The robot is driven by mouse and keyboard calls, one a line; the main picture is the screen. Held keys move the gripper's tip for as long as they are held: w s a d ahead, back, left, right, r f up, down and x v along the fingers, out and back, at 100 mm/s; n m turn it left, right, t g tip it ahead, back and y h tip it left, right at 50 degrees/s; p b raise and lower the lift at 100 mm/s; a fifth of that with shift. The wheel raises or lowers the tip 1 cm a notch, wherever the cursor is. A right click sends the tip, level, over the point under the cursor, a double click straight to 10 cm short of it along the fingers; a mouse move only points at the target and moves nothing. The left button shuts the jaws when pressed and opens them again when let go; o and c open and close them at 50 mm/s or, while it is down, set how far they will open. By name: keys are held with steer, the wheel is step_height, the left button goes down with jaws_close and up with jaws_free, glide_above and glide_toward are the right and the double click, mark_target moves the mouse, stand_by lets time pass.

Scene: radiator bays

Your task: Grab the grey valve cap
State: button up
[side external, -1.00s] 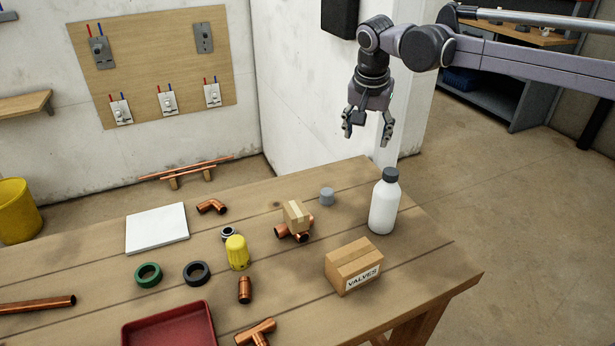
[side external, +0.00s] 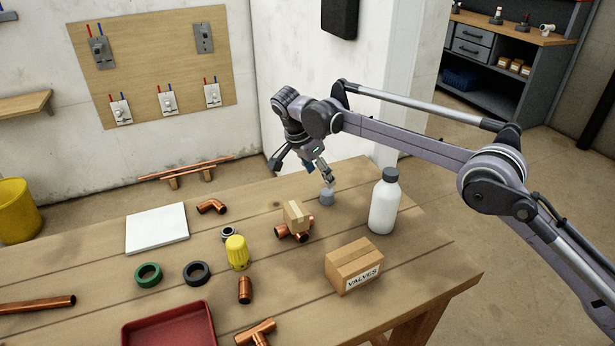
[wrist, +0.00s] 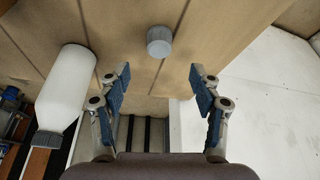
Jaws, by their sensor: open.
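My gripper (side external: 304,172) is open and empty. In the side external view it is tilted, its fingers above and beside the cap, with one finger close to it. I cannot tell whether that finger touches the cap.
A white bottle (side external: 384,207) with a dark lid stands right of the cap. A box marked VALVES (side external: 353,266) is nearer the front. The table's far edge is close behind the cap.

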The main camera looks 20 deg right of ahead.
mark_target(327, 191)
steer(key=shift+x, duration=4.15)
steer(key=shift+d, duration=0.1)
steer(key=c, duration=0.8)
